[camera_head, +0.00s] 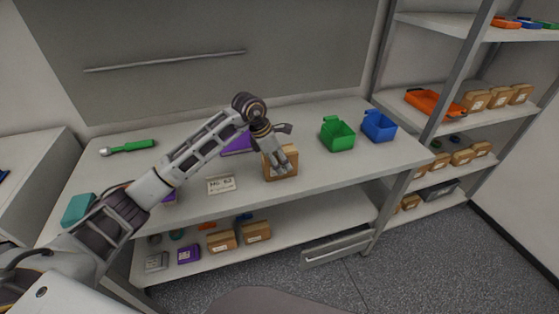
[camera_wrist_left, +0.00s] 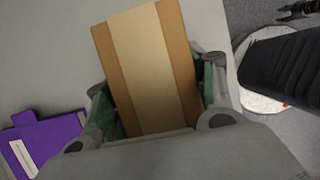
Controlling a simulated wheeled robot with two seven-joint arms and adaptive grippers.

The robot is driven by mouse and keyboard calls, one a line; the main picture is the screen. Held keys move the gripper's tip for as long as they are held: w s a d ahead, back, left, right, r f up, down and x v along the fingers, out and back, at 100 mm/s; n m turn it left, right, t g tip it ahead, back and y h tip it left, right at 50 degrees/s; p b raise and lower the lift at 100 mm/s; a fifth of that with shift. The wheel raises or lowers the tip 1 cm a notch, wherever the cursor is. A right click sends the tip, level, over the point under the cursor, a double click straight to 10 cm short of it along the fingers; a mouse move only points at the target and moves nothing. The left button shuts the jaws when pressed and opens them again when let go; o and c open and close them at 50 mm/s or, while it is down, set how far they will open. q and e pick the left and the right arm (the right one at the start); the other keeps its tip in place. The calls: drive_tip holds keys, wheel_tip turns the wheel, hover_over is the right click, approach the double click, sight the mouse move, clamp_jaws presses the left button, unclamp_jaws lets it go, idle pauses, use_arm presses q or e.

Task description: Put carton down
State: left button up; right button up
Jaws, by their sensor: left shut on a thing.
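My left gripper (camera_head: 283,162) is shut on a brown carton (camera_head: 281,174) at the middle of the white workbench (camera_head: 315,179). In the left wrist view the carton (camera_wrist_left: 152,65) shows a pale tape band and sits between the two fingers (camera_wrist_left: 158,108). The gripper hides part of the carton in the head view. The carton is at or very close to the bench top; I cannot tell whether its base touches. My right gripper is not in view.
A green bin (camera_head: 337,134) and a blue bin (camera_head: 379,126) stand right of the carton. A white label card (camera_head: 221,185) lies to its left. A purple bin (camera_head: 237,146) is behind the arm; it also shows in the wrist view (camera_wrist_left: 52,140). Shelves at right hold cartons.

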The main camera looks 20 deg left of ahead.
use_arm(q)
drive_tip(key=o, duration=1.2)
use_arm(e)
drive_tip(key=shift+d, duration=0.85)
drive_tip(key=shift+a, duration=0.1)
use_arm(q)
drive_tip(key=shift+a+r, duration=0.2)
drive_tip(key=shift+r, duration=0.35)
drive_tip(key=v, duration=1)
drive_tip(key=shift+s+f, duration=0.1)
drive_tip(key=shift+s+a+r, duration=0.1)
drive_tip(key=shift+s+r, duration=0.05)
drive_tip(key=shift+r, duration=0.25)
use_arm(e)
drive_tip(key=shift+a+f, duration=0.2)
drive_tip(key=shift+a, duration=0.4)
